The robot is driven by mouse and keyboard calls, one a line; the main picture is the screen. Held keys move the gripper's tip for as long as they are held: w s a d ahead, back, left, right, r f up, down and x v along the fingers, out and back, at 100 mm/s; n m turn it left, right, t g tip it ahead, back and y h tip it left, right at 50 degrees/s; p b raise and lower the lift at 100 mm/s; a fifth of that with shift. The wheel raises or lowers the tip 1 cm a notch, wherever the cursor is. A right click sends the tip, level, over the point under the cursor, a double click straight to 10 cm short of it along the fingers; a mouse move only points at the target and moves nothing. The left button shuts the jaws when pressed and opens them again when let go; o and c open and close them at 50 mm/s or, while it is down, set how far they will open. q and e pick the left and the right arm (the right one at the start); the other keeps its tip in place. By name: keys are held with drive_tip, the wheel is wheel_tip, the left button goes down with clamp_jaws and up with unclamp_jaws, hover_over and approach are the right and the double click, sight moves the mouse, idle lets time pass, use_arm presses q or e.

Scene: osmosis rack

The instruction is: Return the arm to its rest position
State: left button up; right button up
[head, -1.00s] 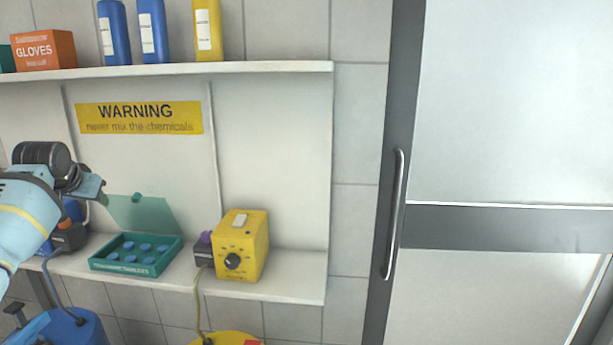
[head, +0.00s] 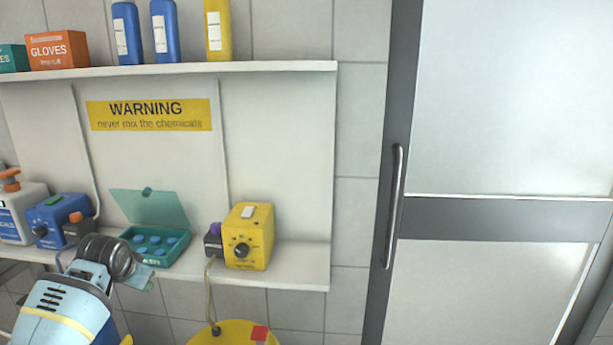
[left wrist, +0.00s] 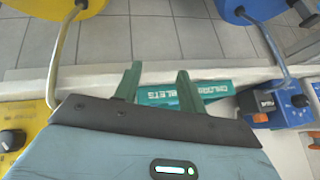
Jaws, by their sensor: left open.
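My left arm comes in at the lower left of the head view, in front of the lower shelf. My left gripper (head: 142,277) is at its end, partly hidden by the wrist. In the left wrist view its two green fingers (left wrist: 158,84) are apart, with nothing seen held between them. Beyond them lies the teal tablet box (left wrist: 212,88). In the head view this box (head: 176,256) stands on the shelf, lid raised, with several blue tablets in it; my wrist covers its front left corner. My right gripper is not in view.
On the lower shelf (head: 300,276) stand a yellow pump box (head: 262,235), a blue pump box (head: 55,222) and a white bottle (head: 20,205). A yellow drum (head: 225,333) is below. An upper shelf (head: 280,68) holds bottles and glove boxes. A door (head: 500,130) is at right.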

use_arm(q)
drive_tip(key=s+d+f+m+g+h, duration=0.1)
drive_tip(key=s+d+f, duration=0.6)
drive_tip(key=s+f, duration=0.35)
drive_tip(key=s+d+f+g, duration=0.2)
drive_tip(key=s+d+f, duration=0.4)
drive_tip(key=s+f, duration=0.5)
drive_tip(key=s+d+r+n+g+h, duration=0.1)
drive_tip(key=s+d, duration=0.1)
drive_tip(key=s, duration=1.4)
drive_tip(key=s+d+r+g, duration=0.2)
drive_tip(key=s+d, duration=0.1)
drive_tip(key=s, duration=1.3)
drive_tip(key=w+d+f+t+h, duration=0.1)
drive_tip(key=w+d+f+t, duration=0.2)
drive_tip(key=w+f+t, duration=0.3)
drive_tip(key=shift+w+f+t+h, duration=0.25)
drive_tip(key=shift+f+t, duration=0.75)
drive_tip(key=shift+f, duration=1.1)
drive_tip(key=shift+s+a, duration=0.1)
